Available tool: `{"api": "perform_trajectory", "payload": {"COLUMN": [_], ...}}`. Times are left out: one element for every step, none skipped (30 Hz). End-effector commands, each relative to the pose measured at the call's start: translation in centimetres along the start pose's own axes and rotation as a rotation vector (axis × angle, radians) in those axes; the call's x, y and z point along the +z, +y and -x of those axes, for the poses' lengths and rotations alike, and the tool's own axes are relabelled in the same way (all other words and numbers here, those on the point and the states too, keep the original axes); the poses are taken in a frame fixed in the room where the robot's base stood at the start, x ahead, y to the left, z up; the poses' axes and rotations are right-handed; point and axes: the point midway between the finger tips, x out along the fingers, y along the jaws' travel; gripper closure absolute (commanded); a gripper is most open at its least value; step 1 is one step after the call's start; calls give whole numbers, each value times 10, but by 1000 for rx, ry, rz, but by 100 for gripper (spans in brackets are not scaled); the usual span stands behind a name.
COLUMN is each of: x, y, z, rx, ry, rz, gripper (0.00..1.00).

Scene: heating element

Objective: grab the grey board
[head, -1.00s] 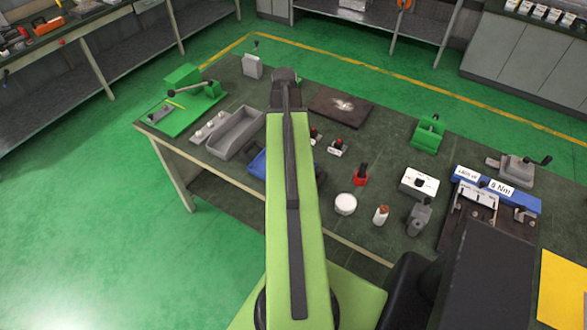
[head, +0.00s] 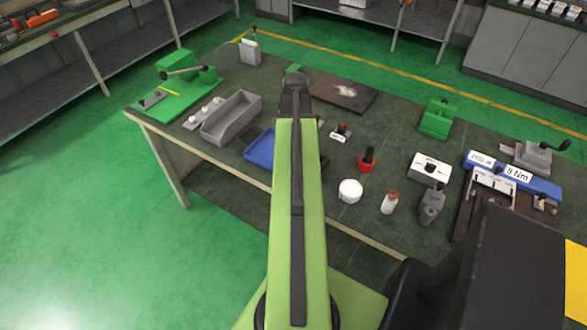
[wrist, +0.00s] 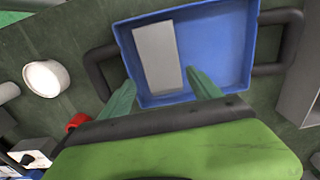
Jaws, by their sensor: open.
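The grey board (wrist: 158,55) is a flat, pale grey rectangle lying in the left part of a blue tray (wrist: 225,45) in the wrist view. My gripper (wrist: 160,76) is open, with its two green fingers apart over the tray's near edge. The fingertips lie on either side of the board's near end in the picture; I cannot tell their height above it. In the head view the blue tray (head: 259,146) shows partly, left of my green arm. The board is not visible there.
Left of the tray in the head view stands a long grey bin (head: 231,118). A white round jar (head: 350,190), a small bottle (head: 389,202) and a red-based tool (head: 367,160) stand right of my arm. A dark board (head: 340,92) lies behind.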

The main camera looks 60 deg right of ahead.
Motion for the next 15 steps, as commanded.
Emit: {"api": "perform_trajectory", "payload": {"x": [0, 0, 0, 0, 0, 0, 1, 1, 1, 2, 2, 3, 3, 3, 3], "y": [0, 0, 0, 0, 0, -1, -1, -1, -2, -2, -3, -3, -4, -4, -4], "z": [-6, -5, -4, -4, -4, -7, -10, -15, -21, -26, -32, -40, -45, -50, -55], "rx": [0, 0, 0, 0, 0, 0, 0, 0, 0, 0, 0, 0, 0, 0, 0], "ry": [0, 0, 0, 0, 0, 0, 0, 0, 0, 0, 0, 0, 0, 0, 0], "rz": [0, 0, 0, 0, 1, 1, 1, 1, 1, 1, 1, 1, 1, 1, 1], "gripper": [27, 27, 27, 27, 27, 27, 27, 27, 27, 27, 27, 27, 27, 27, 27]}}
